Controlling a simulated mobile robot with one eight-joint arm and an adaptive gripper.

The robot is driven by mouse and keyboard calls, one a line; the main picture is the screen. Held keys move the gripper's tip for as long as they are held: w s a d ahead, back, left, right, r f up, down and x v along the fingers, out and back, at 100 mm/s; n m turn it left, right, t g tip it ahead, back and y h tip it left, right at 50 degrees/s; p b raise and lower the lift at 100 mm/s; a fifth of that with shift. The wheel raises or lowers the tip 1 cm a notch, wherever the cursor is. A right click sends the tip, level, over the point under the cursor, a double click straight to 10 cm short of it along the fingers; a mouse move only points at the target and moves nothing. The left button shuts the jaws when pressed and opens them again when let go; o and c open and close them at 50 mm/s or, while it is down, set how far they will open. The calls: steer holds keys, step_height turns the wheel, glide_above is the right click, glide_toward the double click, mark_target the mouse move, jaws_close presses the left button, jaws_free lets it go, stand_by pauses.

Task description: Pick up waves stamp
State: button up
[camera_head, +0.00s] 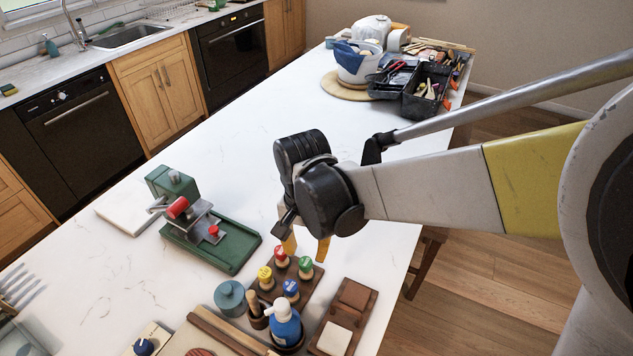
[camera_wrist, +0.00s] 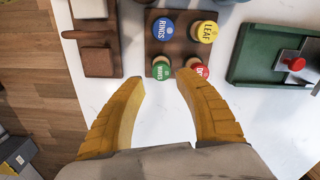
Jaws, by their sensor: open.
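The stamp with the green top (camera_head: 305,264) stands upright on a brown wooden block; in the wrist view its small label (camera_wrist: 162,72) seems to read waves. My gripper (camera_head: 306,248) is open and empty, its yellow fingers pointing down above the block's edge near the green stamp. In the wrist view my gripper's fingertips (camera_wrist: 160,82) sit either side of the green stamp's line, with the stamp just beyond them. The red-topped stamp (camera_wrist: 197,69) is close beyond the right fingertip, which partly covers it. The blue rings stamp (camera_wrist: 160,27) and yellow leaf stamp (camera_wrist: 204,30) stand behind.
The block (camera_wrist: 180,48) holds the stamps close together. A green press (camera_head: 210,240) stands to its left in the head view. A blue bottle (camera_head: 284,325) and a wooden tray (camera_head: 342,318) are nearby.

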mark_target(305, 262)
step_height(305, 262, down, 5)
steer(key=shift+a+f+b, duration=0.15)
steer(key=shift+f+b, duration=0.05)
steer(key=shift+b, duration=0.85)
steer(key=shift+r, duration=0.1)
jaws_close()
